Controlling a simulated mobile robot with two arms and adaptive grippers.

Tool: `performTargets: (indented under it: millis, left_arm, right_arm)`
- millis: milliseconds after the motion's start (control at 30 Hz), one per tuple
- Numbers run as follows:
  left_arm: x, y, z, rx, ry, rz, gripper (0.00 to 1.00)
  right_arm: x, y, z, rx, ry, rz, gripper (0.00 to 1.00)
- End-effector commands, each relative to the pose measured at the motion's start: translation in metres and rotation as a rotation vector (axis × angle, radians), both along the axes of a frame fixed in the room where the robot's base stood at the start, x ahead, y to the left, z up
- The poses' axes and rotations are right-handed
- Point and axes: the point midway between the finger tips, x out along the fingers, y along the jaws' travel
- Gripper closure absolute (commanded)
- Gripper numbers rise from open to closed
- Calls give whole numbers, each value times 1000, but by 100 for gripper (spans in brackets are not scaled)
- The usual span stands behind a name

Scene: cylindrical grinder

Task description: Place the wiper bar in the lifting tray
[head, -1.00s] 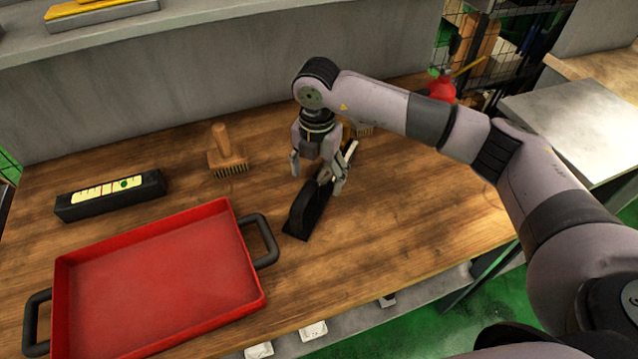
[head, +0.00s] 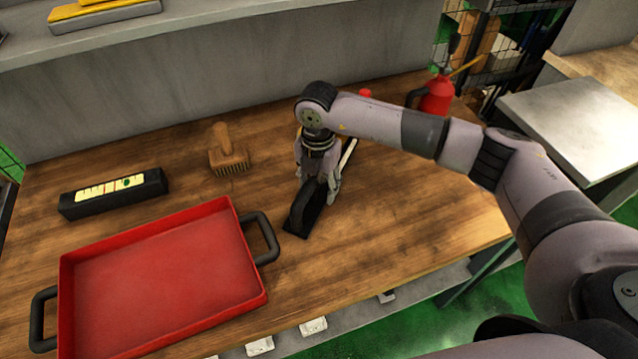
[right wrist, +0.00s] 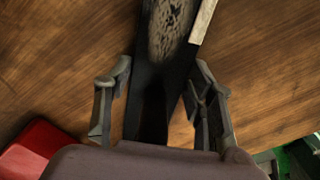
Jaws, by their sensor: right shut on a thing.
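The wiper bar (head: 304,217), a long dark bar with a raised black part and a pale strip along one edge, lies on the bench right of the tray. My right gripper (head: 318,187) points down and is shut on its middle. In the right wrist view the bar (right wrist: 152,100) runs between the two fingers (right wrist: 160,98). The gripper hides part of the bar. The lifting tray (head: 262,297) is red, shallow and empty, with black handles, at the front left. My left gripper is not in view.
A wooden-handled brush (head: 228,157) stands behind the tray, and a black block with a yellow label (head: 113,193) lies at the left. A red can (head: 436,95) stands at the back right. A wall rises behind the bench. The bench right of the bar is clear.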

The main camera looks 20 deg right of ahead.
Motion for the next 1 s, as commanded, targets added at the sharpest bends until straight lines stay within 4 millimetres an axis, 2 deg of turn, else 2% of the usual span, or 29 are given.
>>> performTargets:
  millis: [67,633,1000]
  left_arm:
    - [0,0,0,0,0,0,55]
    - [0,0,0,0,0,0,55]
    - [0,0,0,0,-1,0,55]
  right_arm:
    - [0,0,0,1,-1,0,61]
    - [0,0,0,1,-1,0,99]
    - [1,0,3,2,-4,0,100]
